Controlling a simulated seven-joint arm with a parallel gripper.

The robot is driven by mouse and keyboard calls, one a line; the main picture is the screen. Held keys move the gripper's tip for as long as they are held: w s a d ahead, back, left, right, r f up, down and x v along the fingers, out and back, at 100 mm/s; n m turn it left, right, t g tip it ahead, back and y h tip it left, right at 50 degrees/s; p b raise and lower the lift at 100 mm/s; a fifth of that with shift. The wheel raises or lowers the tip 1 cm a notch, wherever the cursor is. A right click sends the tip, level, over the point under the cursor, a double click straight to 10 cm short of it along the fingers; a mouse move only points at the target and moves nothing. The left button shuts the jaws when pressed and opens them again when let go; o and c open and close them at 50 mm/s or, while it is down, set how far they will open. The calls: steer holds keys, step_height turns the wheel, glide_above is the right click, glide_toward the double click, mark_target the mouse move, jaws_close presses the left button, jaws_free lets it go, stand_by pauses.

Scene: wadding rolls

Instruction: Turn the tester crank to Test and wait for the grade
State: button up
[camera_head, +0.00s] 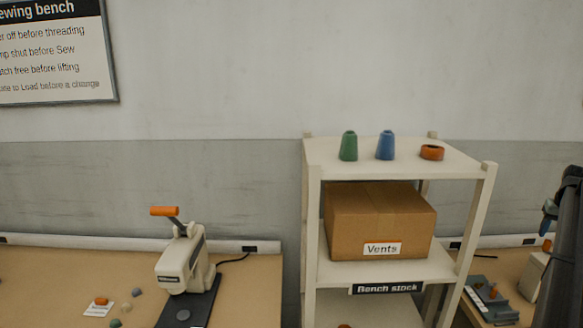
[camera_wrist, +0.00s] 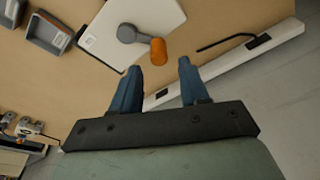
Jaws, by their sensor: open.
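The tester is a pale box (camera_wrist: 130,28) in the wrist view, with a grey crank arm (camera_wrist: 130,34) on its face and an orange knob (camera_wrist: 158,51) at the arm's end. What seems to be the same box (camera_head: 532,275) shows at the right edge in the head view, partly hidden by my arm. My gripper (camera_wrist: 158,67) has two blue fingers spread apart and empty. In the picture, the knob lies just beyond the gap between the fingertips; I see no grip on it. My gripper (camera_head: 549,215) also shows above the box in the head view. No grade or Test marking is readable.
A shelf rack (camera_head: 400,272) with a Vents carton (camera_head: 380,215) stands left of my arm. A press with an orange handle (camera_head: 185,262) stands on the left bench. Grey bins (camera_wrist: 48,32) and a white rail (camera_wrist: 225,65) flank the tester in the wrist view.

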mark_target(548, 241)
steer(key=shift+w+f, duration=0.1)
steer(key=shift+f, duration=2.05)
steer(key=shift+c, duration=0.2)
steer(key=c, duration=0.7)
steer(key=shift+d, duration=0.1)
steer(key=shift+w+d, duration=0.15)
steer(key=shift+d, duration=0.55)
steer(key=shift+w+d, duration=0.1)
steer(key=shift+d, duration=0.55)
